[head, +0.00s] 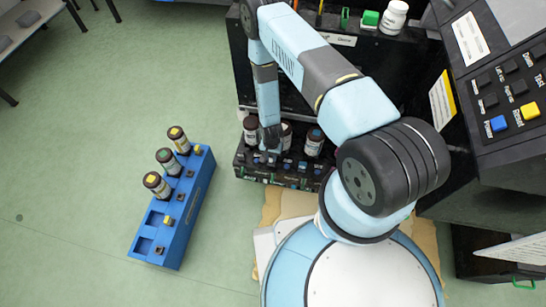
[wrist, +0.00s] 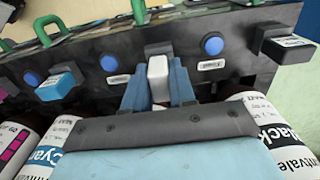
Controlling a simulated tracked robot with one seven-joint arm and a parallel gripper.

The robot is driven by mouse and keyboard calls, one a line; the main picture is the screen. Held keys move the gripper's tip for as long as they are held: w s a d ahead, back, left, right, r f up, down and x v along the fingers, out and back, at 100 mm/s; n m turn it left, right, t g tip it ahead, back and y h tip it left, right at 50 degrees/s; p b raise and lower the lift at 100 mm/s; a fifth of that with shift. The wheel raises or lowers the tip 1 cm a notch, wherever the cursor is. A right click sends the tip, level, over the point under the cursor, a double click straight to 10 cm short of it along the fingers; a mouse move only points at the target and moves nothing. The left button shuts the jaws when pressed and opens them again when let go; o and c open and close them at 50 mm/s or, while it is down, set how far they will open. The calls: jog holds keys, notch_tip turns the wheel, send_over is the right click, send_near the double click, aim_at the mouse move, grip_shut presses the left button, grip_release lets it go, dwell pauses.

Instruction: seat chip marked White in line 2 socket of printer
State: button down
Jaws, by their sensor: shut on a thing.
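My gripper (wrist: 160,88) is shut on a small white chip (wrist: 158,70), with one blue finger on each side. The chip is at the printer's dark front panel (wrist: 235,62), in line with a dark block just beyond it. I cannot tell how far into a socket it sits, and no marking on it is readable. In the head view my gripper (head: 270,150) is over the printer's lower front ledge (head: 243,167), beside the bottles; the chip is hidden there.
A cyan chip (wrist: 56,86) and a black chip (wrist: 287,46) stick out on either side, with blue buttons (wrist: 109,63) between. Cyan and Black bottles (wrist: 268,125) flank my gripper closely. A blue rack (head: 183,240) with three bottles stands on the open floor.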

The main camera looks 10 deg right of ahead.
jog(key=shift+f, duration=0.95)
dwell(1.0)
jog(key=c, duration=0.8)
grip_release()
jog(key=shift+c, duration=0.2)
jog(key=shift+r, duration=0.1)
jog(key=shift+r, duration=0.55)
jog(key=shift+w+r, duration=0.1)
jog(key=shift+r, duration=2.75)
